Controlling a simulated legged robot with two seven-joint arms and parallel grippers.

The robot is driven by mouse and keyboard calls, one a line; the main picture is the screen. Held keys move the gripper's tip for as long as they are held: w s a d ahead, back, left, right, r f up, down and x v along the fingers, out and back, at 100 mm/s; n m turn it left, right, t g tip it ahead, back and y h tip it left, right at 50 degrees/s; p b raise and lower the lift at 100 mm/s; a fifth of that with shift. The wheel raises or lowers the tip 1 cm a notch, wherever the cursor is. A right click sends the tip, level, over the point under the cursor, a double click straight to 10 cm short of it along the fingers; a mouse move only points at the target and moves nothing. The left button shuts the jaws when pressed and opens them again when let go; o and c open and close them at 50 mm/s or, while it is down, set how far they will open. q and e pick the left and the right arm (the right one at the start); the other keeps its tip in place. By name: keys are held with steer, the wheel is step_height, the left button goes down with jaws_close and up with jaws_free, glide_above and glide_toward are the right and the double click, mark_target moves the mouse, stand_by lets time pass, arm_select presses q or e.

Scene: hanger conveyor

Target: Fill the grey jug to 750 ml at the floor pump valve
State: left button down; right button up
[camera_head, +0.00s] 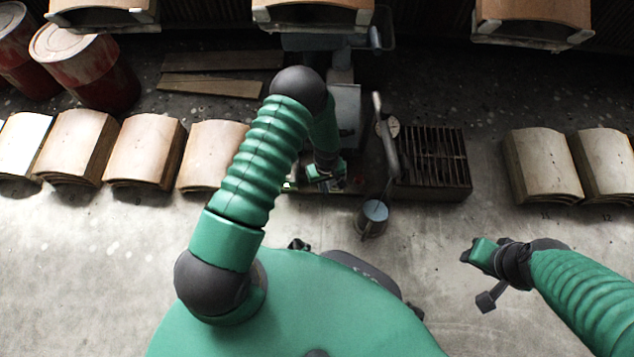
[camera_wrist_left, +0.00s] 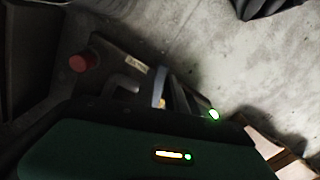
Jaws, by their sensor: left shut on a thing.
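The grey jug (camera_head: 373,217) stands below the lower end of a grey pipe (camera_head: 388,145), in front of the floor grate. Its inside looks pale blue-grey, and I cannot read a level. My left gripper (camera_head: 325,176) is at the front of the grey pump (camera_head: 346,112), left of the jug and apart from it. It is shut on what seems to be the valve handle, mostly hidden by the gripper. In the left wrist view a red knob (camera_wrist_left: 82,62) and a grey bar (camera_wrist_left: 124,84) show nearby. My right gripper (camera_head: 474,253) is away over the floor at right; its opening is unclear.
A dark slatted grate (camera_head: 432,160) lies right of the pipe. Stacks of curved tan panels stand left (camera_head: 145,150) and right (camera_head: 543,165). Red drums (camera_head: 88,65) stand at back left, with planks (camera_head: 210,85) beside them. The floor right of the jug is clear.

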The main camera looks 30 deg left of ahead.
arm_select(q)
steer(key=c, duration=1.4)
jaws_free()
steer(key=shift+o, duration=0.2)
step_height(320, 180, up, 17)
steer(key=p, duration=0.9)
steer(key=shift+f, duration=0.1)
